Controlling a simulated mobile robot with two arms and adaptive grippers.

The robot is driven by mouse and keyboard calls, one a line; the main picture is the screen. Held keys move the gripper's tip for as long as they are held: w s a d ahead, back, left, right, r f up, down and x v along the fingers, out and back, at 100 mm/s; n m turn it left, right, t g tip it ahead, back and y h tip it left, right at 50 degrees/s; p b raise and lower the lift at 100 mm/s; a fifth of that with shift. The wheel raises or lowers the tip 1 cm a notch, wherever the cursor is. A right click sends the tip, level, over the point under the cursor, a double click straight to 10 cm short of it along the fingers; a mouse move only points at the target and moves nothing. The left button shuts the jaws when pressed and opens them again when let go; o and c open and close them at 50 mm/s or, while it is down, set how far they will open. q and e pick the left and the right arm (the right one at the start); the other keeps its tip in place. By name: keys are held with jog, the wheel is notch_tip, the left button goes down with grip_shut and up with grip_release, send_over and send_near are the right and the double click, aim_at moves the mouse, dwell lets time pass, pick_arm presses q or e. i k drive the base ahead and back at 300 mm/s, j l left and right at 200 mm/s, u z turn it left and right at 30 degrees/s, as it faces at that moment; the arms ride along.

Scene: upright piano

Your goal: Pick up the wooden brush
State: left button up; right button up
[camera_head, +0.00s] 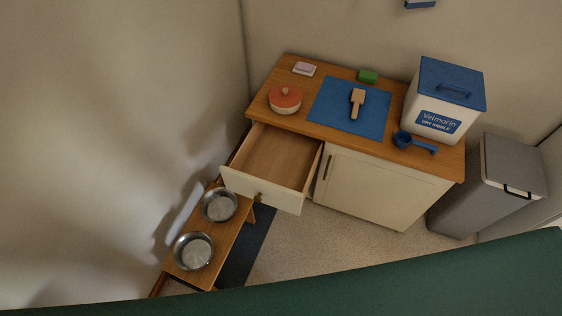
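The wooden brush (358,101) lies on a blue mat (332,112) on top of the wooden cabinet. Its wider head points to the back and its handle to the front. Nothing touches it from above. Neither of my grippers shows in the head view.
The cabinet top (394,148) also holds an orange-lidded pot (285,99), a pink-and-white block (304,69), a green block (368,76), a blue scoop (413,142) and a white kibble bin (443,98). The drawer (275,160) stands open and empty. A low bench (219,246) holds two metal bowls. A grey bin (486,185) stands right.

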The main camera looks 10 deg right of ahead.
aim_at(357, 100)
jog(key=z, duration=1.05)
